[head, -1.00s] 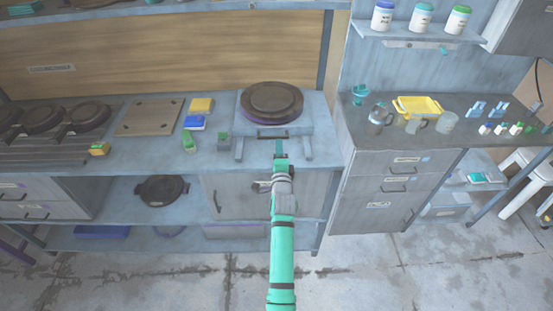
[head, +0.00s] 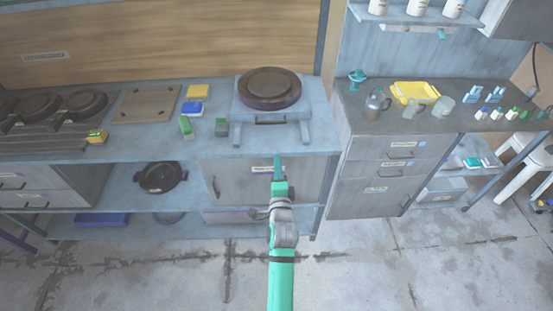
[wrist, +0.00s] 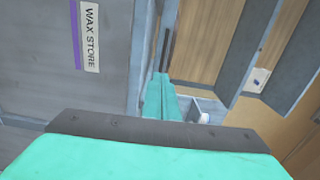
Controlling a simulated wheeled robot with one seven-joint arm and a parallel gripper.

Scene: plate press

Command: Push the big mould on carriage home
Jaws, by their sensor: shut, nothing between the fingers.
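The big mould (head: 270,86) is a dark round disc with a smaller raised round top. It sits on the grey carriage (head: 246,118) on the bench top, which has two legs or rails toward the front and a dark handle (head: 270,120) on its front edge. My gripper (head: 279,160) is shut and empty, below and in front of the carriage, apart from it, over the cabinet front. In the wrist view its teal fingers (wrist: 160,100) are together beside a grey panel labelled WAX STORE (wrist: 90,35).
On the bench left of the carriage lie a green block (head: 186,126), a grey block (head: 221,128), a blue block (head: 195,106) and a flat plate (head: 146,104). Round pans stand farther left. A drawer unit (head: 385,165) stands to the right, with a yellow tray (head: 415,92) and jugs on top.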

